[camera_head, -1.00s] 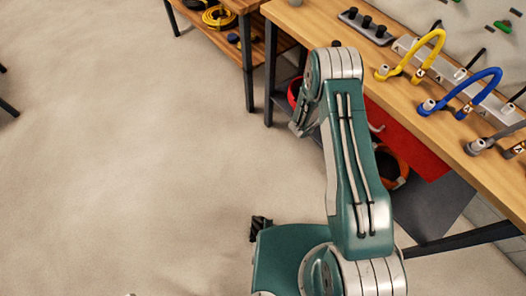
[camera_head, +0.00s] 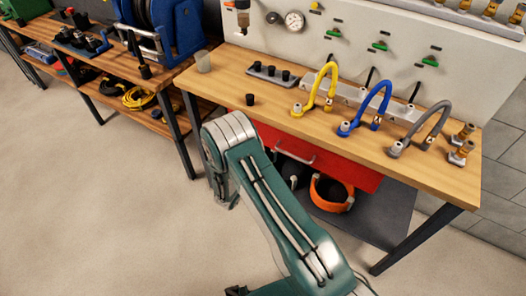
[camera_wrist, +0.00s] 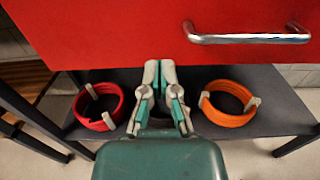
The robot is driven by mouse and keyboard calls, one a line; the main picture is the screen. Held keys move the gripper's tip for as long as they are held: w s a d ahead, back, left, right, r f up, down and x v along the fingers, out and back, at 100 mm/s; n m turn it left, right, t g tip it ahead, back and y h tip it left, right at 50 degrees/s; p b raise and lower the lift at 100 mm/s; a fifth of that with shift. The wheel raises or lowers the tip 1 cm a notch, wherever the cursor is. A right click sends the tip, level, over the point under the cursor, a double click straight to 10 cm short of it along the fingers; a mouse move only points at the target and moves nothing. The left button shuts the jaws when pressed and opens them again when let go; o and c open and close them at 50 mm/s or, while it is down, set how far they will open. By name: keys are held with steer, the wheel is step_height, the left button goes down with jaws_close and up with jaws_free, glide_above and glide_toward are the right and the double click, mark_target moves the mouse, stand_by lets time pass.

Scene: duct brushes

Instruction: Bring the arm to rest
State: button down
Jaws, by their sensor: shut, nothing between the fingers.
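My gripper (camera_wrist: 161,98) shows in the wrist view, shut and empty. It points at the lower shelf (camera_wrist: 260,85) under the workbench, below the red drawer (camera_wrist: 120,30). A dark object lies behind the fingers and is mostly hidden. In the head view my arm is folded in front of the workbench (camera_head: 400,165), and its links hide the gripper there.
A red coil (camera_wrist: 100,107) and an orange coil (camera_wrist: 229,103) lie on the shelf on either side. The drawer handle (camera_wrist: 247,38) sticks out. Yellow (camera_head: 331,82), blue (camera_head: 384,100) and grey (camera_head: 430,122) hoses stand on the bench top. Open floor (camera_head: 90,210) lies left.

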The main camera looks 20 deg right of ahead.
steer(key=v, duration=0.6)
steer(key=s+d+r+m+g, duration=0.3)
steer(key=r+m+g, duration=0.15)
steer(key=r, duration=0.25)
steer(key=s+d+r+m+g, duration=0.4)
steer(key=r+m, duration=0.2)
steer(key=r, duration=0.2)
steer(key=s+d+r+m+g, duration=0.3)
steer(key=r+m+g, duration=0.15)
steer(key=r, duration=0.25)
steer(key=s+a+r+m+t+y, duration=0.3)
steer(key=s+r+m+y, duration=0.3)
steer(key=s, duration=0.3)
steer(key=s+a+r+m+t+y, duration=0.2)
steer(key=s+r+m+y, duration=0.4)
steer(key=s, duration=0.3)
steer(key=shift+a+r+t+y, duration=0.4)
steer(key=shift+a+r, duration=0.15)
steer(key=shift+r, duration=0.05)
steer(key=shift+s, duration=0.15)
